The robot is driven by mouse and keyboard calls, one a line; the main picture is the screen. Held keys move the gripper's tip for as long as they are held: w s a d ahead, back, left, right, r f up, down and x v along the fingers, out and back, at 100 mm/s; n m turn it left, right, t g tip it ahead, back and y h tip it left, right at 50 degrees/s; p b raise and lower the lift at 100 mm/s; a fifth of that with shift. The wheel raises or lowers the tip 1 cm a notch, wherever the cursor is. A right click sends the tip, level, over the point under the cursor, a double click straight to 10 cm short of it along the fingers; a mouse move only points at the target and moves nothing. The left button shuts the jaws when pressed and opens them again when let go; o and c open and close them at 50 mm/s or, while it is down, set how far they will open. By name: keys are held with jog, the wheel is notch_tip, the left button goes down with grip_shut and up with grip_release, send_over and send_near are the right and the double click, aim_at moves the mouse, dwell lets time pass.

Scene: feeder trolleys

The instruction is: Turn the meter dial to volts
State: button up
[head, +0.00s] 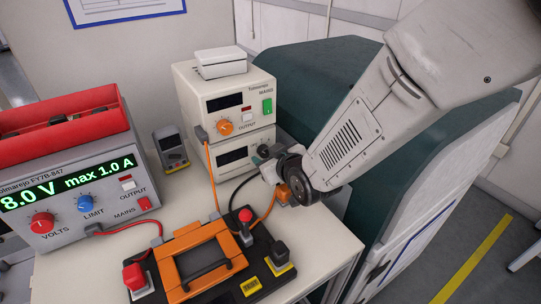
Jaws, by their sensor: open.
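A small grey handheld meter (171,145) stands upright on the bench between the red-trayed supply and the stacked cream units. Its face carries a dark screen and a yellowish lower part; its dial and setting are too small to read. My gripper (268,164) is in front of the lower cream unit (234,155), well to the right of the meter and apart from it. The gripper is open, though its fingers are small and partly hidden by my wrist. I see nothing held in it.
A bench supply (75,195) reading 8.0 V, max 1.0 A stands left, with a red tray (62,118) on top. An orange frame (203,258) on a black base lies in front, with red and orange leads. A green-sided cabinet (300,85) stands behind my arm.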

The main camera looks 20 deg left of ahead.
jog(key=c, duration=1)
jog(key=shift+d, duration=0.1)
jog(key=shift+o, duration=0.2)
jog(key=shift+m, duration=0.3)
jog(key=shift+m+g+y, duration=0.8)
jog(key=shift+m+g, duration=0.1)
jog(key=shift+m, duration=0.3)
jog(key=shift+w+m+g+y, duration=0.1)
jog(key=shift+m+g+y, duration=0.55)
jog(key=shift+m, duration=0.75)
jog(key=shift+r, duration=0.1)
